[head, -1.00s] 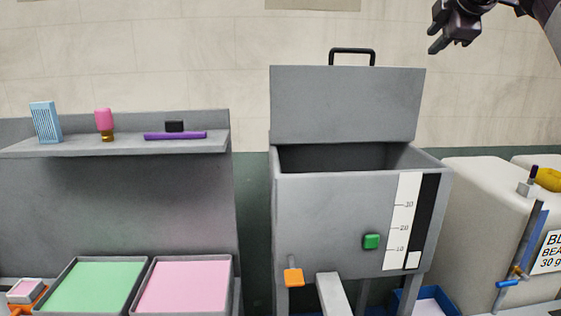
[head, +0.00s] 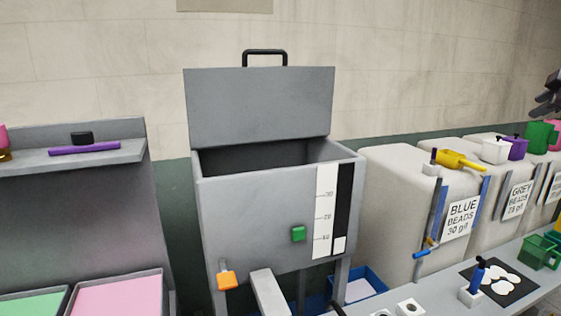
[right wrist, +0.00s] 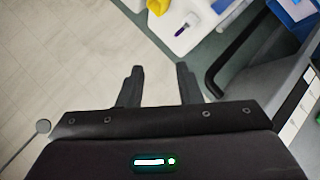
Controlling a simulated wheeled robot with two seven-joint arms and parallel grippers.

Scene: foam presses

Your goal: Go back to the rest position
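My right gripper (head: 546,98) shows at the right edge of the head view, up in the air above the bead containers. In the right wrist view its two dark fingers (right wrist: 160,88) stand apart with nothing between them. It is open and empty. The wrist view is tilted and shows the wall beyond the fingers and a dark handle (right wrist: 232,62) at the right. My left gripper is not in the head view.
A grey press bin (head: 265,215) with its lid (head: 260,105) raised stands in the middle. Blue (head: 405,190) and grey (head: 490,205) bead containers stand right of it. A shelf (head: 75,158) and pink (head: 115,298) and green (head: 32,306) trays are at left.

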